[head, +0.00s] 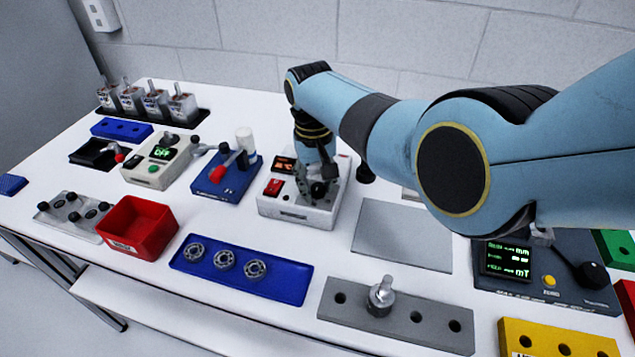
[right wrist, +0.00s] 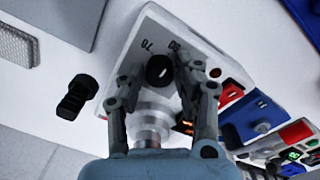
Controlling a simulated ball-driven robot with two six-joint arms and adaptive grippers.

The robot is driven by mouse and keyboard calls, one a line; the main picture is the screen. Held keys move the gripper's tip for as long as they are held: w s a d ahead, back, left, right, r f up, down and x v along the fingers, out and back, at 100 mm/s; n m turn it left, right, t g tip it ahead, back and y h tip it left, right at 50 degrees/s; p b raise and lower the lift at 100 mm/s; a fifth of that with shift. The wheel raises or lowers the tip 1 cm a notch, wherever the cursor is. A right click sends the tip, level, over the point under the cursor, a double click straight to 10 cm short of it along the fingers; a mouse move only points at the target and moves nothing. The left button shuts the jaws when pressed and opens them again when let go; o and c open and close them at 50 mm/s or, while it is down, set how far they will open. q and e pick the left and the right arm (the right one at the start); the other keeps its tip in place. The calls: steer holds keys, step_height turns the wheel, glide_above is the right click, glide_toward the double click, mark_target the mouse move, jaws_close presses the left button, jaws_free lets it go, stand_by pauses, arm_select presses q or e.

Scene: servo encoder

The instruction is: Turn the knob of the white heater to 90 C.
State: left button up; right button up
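The white heater (head: 305,213) stands mid-table in the head view, with a red switch (head: 273,187) and a small orange-lit display (head: 284,165) on its top. My right gripper (head: 318,190) points down over the heater's right part and hides the knob there. In the right wrist view, the round black knob (right wrist: 159,70) with a white pointer mark lies between the two fingers of my right gripper (right wrist: 165,72). The fingers are apart, with a small gap on each side of the knob. A printed 70 shows beside the knob; another number is partly covered by a finger. My left gripper is not in view.
Left of the heater is a blue base (head: 226,185) with a red-knobbed lever. A blue tray (head: 240,272) with bearing rings lies in front. A bare grey plate (head: 403,234) lies to the right. A black part (right wrist: 76,97) is beside the heater in the wrist view.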

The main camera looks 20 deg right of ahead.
mark_target(314, 187)
steer(key=shift+o, duration=1.3)
steer(key=shift+r, duration=0.1)
step_height(314, 187, up, 12)
steer(key=shift+a, duration=0.3)
